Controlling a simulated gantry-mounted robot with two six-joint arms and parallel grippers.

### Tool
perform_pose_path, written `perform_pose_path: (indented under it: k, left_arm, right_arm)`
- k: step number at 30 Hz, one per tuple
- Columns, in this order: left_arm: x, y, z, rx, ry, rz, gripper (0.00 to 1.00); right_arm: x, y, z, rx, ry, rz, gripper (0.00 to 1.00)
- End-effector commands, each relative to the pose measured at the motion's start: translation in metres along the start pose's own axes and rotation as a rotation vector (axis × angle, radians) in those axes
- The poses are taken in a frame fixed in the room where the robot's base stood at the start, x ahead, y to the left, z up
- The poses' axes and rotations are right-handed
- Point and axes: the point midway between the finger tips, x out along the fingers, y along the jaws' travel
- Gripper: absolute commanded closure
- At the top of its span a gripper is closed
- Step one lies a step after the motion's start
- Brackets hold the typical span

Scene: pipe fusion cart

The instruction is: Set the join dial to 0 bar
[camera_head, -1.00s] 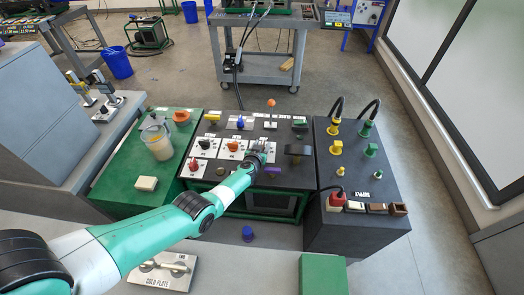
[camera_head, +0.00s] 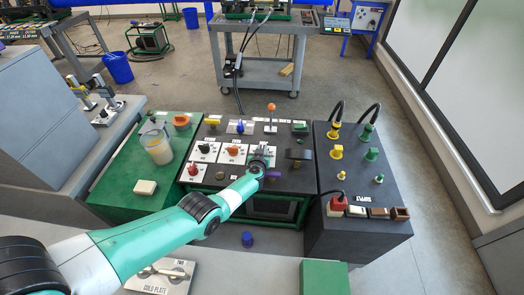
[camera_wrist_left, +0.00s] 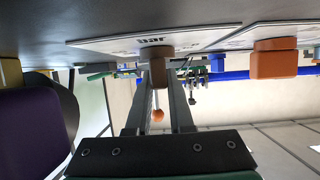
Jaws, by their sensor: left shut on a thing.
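The black control panel (camera_head: 226,186) carries several dials on white plates. My left gripper (camera_head: 259,164) is at the rightmost white-plated dial in the upper row and hides most of it in the head view. In the left wrist view, the gripper's two fingers (camera_wrist_left: 159,88) are shut on a brown dial knob (camera_wrist_left: 157,52). Its white plate (camera_wrist_left: 120,44) bears the word "bar", seen upside down. The knob's pointer and the scale are not readable. The neighbouring orange dial (camera_head: 233,150) also shows in the wrist view (camera_wrist_left: 272,58). My right gripper is in neither view.
A red dial (camera_head: 193,169) and a black dial (camera_head: 204,148) sit left on the panel. An orange-balled lever (camera_head: 271,107) stands at its back. A purple part (camera_head: 273,175) lies right of the gripper. A dark box with plugs (camera_head: 357,164) stands right, a green table (camera_head: 120,186) left.

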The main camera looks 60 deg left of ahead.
Motion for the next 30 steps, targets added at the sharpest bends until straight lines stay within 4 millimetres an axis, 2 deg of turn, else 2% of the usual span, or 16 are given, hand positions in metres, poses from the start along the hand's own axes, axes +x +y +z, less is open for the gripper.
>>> perform_pose_path:
  k: [4, 7, 19, 20, 24, 30]
  left_arm:
    - [0.004, 0.003, 0.009, -0.062, 0.005, -0.147, 1.00]
    - [0.004, 0.002, 0.007, -0.093, 0.005, -0.216, 1.00]
    - [-0.001, -0.001, 0.002, -0.108, 0.001, -0.259, 1.00]
    - [-0.001, -0.001, 0.002, -0.108, 0.001, -0.259, 0.76]
    - [0.000, 0.000, 0.001, -0.108, 0.001, -0.259, 0.51]
    - [0.000, 0.000, 0.001, -0.108, 0.003, -0.259, 0.50]
  right_arm:
    - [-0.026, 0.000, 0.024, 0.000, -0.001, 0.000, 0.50]
    - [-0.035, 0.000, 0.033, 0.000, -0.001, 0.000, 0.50]
    - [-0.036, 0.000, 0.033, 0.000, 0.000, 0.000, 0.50]
    - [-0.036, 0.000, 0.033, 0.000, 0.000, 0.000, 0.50]
    - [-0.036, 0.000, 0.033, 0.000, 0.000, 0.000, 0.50]
    - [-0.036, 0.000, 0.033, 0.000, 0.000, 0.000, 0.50]
